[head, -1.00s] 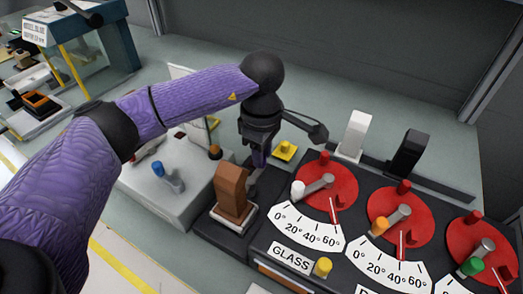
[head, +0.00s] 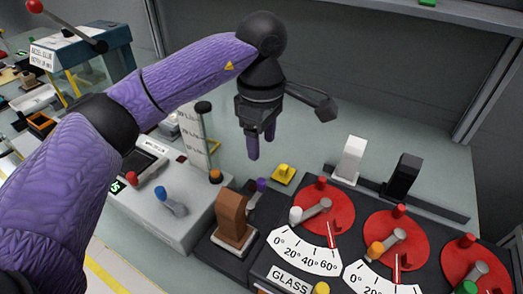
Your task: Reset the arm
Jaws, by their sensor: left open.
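My left arm (head: 190,72) is purple with black joints and reaches in from the left of the head view. Its left gripper (head: 262,148) points down, with its two purple fingers apart and nothing between them. It hangs above the grey table behind the dashboard module. Below it are a small purple-topped knob (head: 261,185) and a yellow switch (head: 284,173). The module carries red dials (head: 325,206) with lever handles, white degree scales (head: 303,250) and a "GLASS" label (head: 289,280). My right gripper is out of view.
A brown block-shaped lever (head: 231,216) stands left of the dials. A grey box (head: 150,212) with a blue lever (head: 170,200) sits further left. White (head: 350,158) and black (head: 404,175) upright switches stand behind the dials. The table behind is clear.

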